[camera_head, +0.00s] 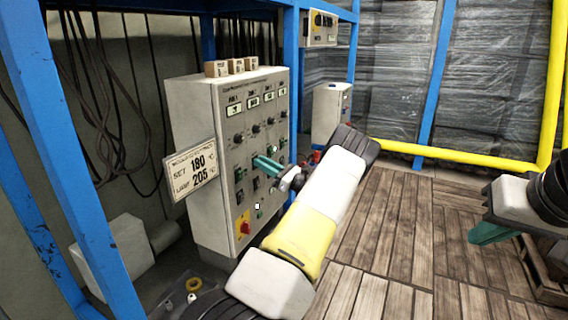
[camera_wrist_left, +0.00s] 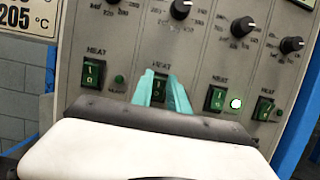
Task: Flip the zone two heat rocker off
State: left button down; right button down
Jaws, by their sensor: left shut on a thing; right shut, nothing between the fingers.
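The control cabinet (camera_head: 205,120) has a row of green heat rockers. In the left wrist view the second from the left, the zone two heat rocker (camera_wrist_left: 159,88), sits between the two teal fingers of my left gripper (camera_wrist_left: 164,92). The fingers are closed on it and partly cover it; which way it is tipped I cannot tell. In the head view my left gripper (camera_head: 268,165) reaches the panel front. Other heat rockers stand at left (camera_wrist_left: 92,73) and right (camera_wrist_left: 216,98). My right gripper (camera_head: 490,232) is shut and empty, away over the floor.
Black knobs (camera_wrist_left: 242,25) sit above the rockers. A lamp (camera_wrist_left: 237,103) beside the third rocker glows bright white. A sign reading 180 and 205 (camera_head: 190,170) stands at the cabinet's left. A red knob (camera_head: 245,227) is low on the panel. Blue posts (camera_head: 291,80) frame the cabinet.

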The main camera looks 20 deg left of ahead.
pick_arm(q)
jog(key=c, duration=1.3)
grip_release()
jog(key=v, duration=0.8)
